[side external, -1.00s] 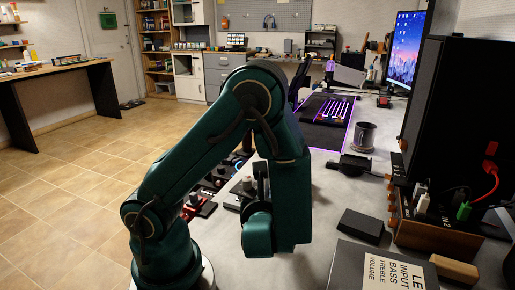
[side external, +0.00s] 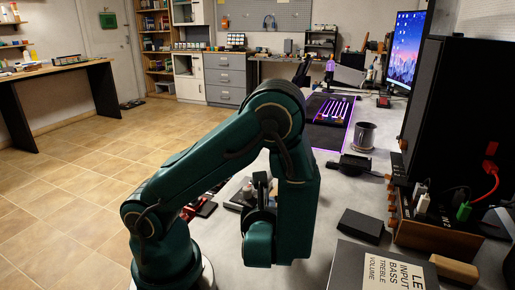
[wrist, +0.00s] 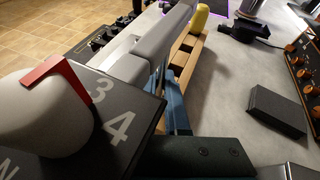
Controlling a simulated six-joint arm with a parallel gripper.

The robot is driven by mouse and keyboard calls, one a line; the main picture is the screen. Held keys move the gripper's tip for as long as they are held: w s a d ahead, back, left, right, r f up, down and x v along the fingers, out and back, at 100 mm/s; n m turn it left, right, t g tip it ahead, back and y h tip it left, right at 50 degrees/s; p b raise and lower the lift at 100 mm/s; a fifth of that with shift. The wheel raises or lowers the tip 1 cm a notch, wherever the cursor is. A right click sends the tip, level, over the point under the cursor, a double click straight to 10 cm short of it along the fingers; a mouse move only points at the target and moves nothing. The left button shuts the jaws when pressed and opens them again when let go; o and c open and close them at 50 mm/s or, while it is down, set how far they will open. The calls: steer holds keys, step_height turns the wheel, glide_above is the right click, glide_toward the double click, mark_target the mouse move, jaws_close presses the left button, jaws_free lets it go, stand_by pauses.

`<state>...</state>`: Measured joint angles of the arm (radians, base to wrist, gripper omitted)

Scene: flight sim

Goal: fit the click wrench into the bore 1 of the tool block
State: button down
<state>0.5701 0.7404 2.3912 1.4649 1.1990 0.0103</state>
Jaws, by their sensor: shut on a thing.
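The tool block's dark top (wrist: 115,110) fills the lower left of the wrist view, with pale numerals 3 and 4 visible. A pale rounded piece with a red bar on it (wrist: 45,115) covers part of this top. My gripper is shut on the click wrench, seemingly the narrow blue part (wrist: 176,105) beside the dark piece. The wrench's lower end and bore 1 cannot be made out.
In the wrist view, long grey shapes (wrist: 150,50) cross the top middle, near a wooden rack (wrist: 190,52) and a yellow handle (wrist: 200,18). A flat black box (wrist: 277,110) lies right on the bench. A metal mug (side external: 364,136) stands farther back.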

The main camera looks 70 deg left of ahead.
steer(key=shift+f, duration=0.75)
steer(key=c, duration=0.9)
jaws_free()
steer(key=shift+o, duration=0.2)
